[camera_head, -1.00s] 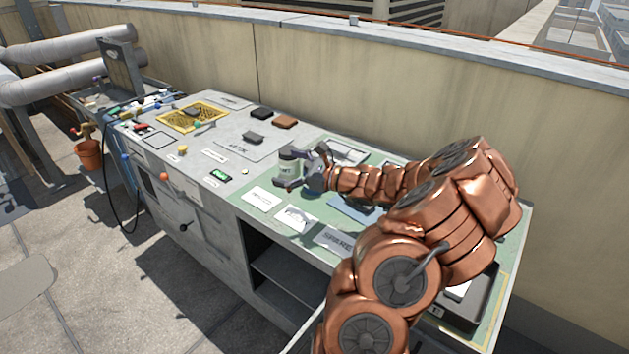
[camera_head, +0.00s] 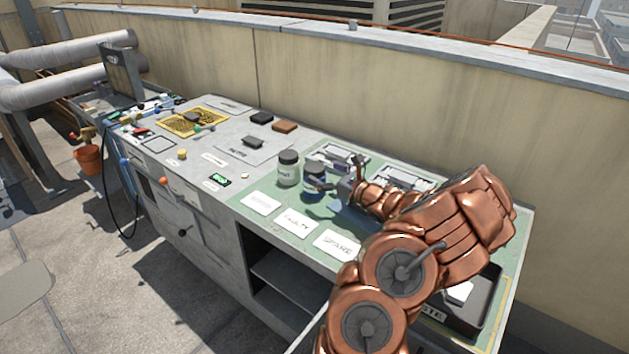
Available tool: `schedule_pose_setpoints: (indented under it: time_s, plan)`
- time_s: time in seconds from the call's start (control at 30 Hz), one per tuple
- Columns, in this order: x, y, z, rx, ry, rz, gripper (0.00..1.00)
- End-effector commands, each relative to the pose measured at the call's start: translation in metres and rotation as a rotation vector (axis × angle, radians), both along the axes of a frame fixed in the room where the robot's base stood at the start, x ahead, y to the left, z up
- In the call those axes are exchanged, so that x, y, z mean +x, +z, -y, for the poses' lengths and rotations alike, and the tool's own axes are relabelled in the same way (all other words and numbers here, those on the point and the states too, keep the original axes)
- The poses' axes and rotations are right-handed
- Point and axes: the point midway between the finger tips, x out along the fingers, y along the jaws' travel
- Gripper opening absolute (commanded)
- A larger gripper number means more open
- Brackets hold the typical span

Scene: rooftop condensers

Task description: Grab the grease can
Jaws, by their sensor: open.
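Two lidded cans stand upright side by side on the bench. One is pale grey-green with a dark lid (camera_head: 288,169); the other is dark blue with a pale label (camera_head: 313,179), just to its right. The labels are too small to read, so I cannot tell which is the grease can. My gripper (camera_head: 328,187) is open, at the right side of the blue can, with its fingers pointing left toward it. I cannot tell whether the fingers touch or straddle that can. The pale can stands clear of my gripper.
White cards (camera_head: 297,221) lie along the bench's front edge. Boxy parts (camera_head: 340,156) lie behind the cans, and a dark tray (camera_head: 488,305) sits at the right end. Brown (camera_head: 284,127) and black blocks lie further left. A wall runs behind the bench.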

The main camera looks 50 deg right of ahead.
Motion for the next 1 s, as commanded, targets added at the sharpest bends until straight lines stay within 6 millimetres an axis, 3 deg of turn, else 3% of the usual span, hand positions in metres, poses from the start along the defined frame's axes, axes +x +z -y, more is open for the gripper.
schedule_pose_setpoints:
  time_s: [0.3,0.63,1.0]
  plan:
    - [0.036,0.001,0.0,-0.002,0.001,0.0,1.0]
    - [0.041,0.001,0.001,-0.002,0.0,0.001,1.0]
    - [0.041,0.0,0.001,-0.001,0.0,0.001,0.62]
